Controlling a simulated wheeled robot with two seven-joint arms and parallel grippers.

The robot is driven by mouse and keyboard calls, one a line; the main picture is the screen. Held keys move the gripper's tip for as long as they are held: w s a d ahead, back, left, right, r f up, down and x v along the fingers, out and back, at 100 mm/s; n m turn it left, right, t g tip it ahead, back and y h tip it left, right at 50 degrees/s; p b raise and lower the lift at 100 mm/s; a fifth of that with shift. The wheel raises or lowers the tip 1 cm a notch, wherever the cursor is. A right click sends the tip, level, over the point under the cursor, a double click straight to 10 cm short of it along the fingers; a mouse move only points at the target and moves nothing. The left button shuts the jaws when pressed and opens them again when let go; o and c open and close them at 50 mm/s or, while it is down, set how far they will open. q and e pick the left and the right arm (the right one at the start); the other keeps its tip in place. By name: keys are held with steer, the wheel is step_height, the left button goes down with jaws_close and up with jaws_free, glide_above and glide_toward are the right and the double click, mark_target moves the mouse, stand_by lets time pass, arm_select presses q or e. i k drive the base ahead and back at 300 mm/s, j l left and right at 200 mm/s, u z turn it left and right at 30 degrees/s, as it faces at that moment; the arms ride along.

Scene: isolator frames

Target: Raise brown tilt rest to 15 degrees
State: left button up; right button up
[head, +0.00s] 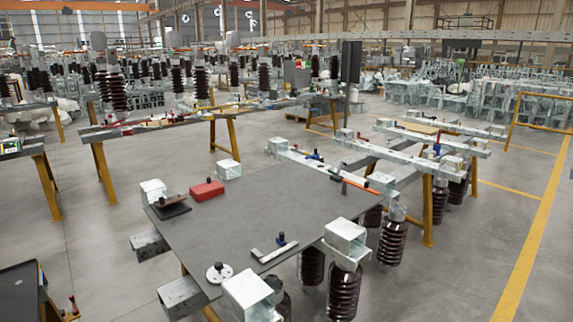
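The brown tilt rest (173,201) appears to be the small dark brown hinged-looking piece on a dark base at the left corner of the grey table top (235,225). It looks low and nearly flat, but its exact angle is too small to tell. Neither of my grippers shows in the head view, so nothing is seen touching the rest.
A red box (206,190) sits right of the rest. A white disc with a black knob (217,272) and a pale L-shaped piece (273,251) lie nearer. Metal blocks (345,238) line the table edges. The table's middle is clear.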

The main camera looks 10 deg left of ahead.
mark_target(162, 202)
steer(key=k+j+u, duration=0.1)
steer(key=j+u, duration=0.2)
steer(key=j, duration=0.35)
steer(key=j+u, duration=0.3)
steer(key=j, duration=0.35)
steer(key=k, duration=0.05)
